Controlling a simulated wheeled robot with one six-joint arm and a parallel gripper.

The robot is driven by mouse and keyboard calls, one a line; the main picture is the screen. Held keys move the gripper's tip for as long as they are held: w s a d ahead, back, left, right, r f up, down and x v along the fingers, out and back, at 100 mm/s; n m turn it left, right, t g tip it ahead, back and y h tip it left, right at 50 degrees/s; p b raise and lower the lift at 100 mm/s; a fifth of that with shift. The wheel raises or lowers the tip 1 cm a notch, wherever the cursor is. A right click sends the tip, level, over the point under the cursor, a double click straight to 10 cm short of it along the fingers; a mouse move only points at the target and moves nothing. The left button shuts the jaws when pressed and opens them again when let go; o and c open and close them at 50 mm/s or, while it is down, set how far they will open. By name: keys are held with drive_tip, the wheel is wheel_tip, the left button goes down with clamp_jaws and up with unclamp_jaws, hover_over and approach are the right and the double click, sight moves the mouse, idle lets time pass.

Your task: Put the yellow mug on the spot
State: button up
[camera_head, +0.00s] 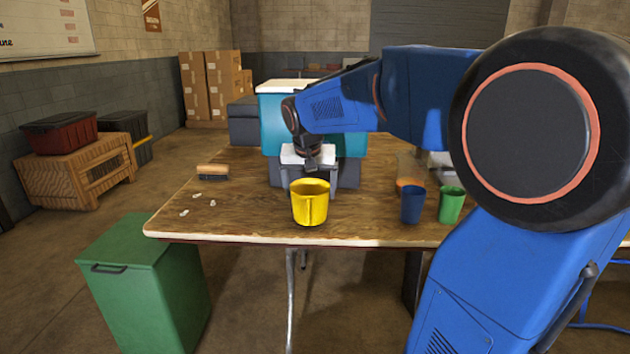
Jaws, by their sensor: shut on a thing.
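The yellow mug (310,204) is upright near the front edge of the wooden table, left of the middle. My gripper (310,182) comes down from above and behind, and its two fingers are at the mug's left and right sides near the rim. It is shut on the mug. I cannot tell whether the mug's base touches the table. I cannot make out the spot in this view; the mug, my gripper and my arm cover parts of the table.
On the table (235,215), a blue cup (412,204) and a green cup (451,204) stand to the right. A brush (213,171) and several white bits lie to the left. A teal box (275,125) stands behind my gripper. A green bin (140,285) is at front left.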

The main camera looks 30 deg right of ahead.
drive_tip(key=w+d+f, duration=0.1)
drive_tip(key=w+d, duration=0.6)
drive_tip(key=w, duration=0.3)
drive_tip(key=shift+w+f, duration=0.2)
drive_tip(key=shift+w, duration=0.15)
drive_tip(key=shift+f, duration=0.2)
drive_tip(key=o, duration=1.2)
drive_tip(key=shift+r, duration=0.1)
drive_tip(key=shift+v, duration=6.15)
